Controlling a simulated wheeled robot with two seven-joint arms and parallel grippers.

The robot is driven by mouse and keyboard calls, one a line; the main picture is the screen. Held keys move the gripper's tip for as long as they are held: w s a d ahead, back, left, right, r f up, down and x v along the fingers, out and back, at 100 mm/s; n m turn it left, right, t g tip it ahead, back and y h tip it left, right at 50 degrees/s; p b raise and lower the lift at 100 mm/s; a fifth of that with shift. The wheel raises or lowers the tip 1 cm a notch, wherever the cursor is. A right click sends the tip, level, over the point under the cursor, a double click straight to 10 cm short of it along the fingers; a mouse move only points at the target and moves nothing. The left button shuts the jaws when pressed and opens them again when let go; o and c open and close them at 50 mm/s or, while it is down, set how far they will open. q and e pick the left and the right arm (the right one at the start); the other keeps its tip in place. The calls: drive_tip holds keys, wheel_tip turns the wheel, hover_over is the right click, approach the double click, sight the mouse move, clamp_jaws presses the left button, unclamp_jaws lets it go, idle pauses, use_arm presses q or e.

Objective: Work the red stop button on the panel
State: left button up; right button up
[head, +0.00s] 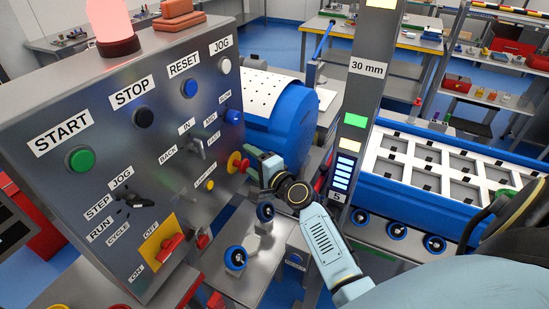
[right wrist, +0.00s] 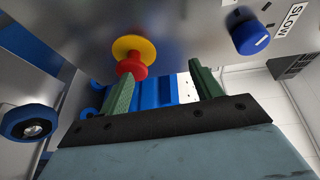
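The red stop button (head: 235,163) is a red mushroom head on a yellow collar, standing out from the right part of the grey panel (head: 60,100). In the right wrist view the red head (right wrist: 131,69) shows above the left finger's tip, with its yellow collar behind. My right gripper (head: 254,164) is just right of the button in the head view. In the right wrist view its two green fingers (right wrist: 164,88) stand wide apart with nothing between them. The left finger overlaps the button's lower edge; I cannot tell whether they touch. My left gripper is not in view.
A dark button (head: 143,117) sits under the STOP label. A blue SLOW button (head: 234,116) and a yellow-plated red ON/OFF switch (head: 171,243) are nearby. A grey post (head: 365,80) and blue machine (head: 285,115) stand right of the panel.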

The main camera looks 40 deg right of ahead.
drive_tip(key=s+d, duration=0.1)
drive_tip(key=s, duration=1.3)
drive_tip(key=shift+d+f+b, duration=0.15)
drive_tip(key=shift+f+b, duration=0.15)
drive_tip(key=shift+b, duration=0.1)
idle(0.4)
idle(0.6)
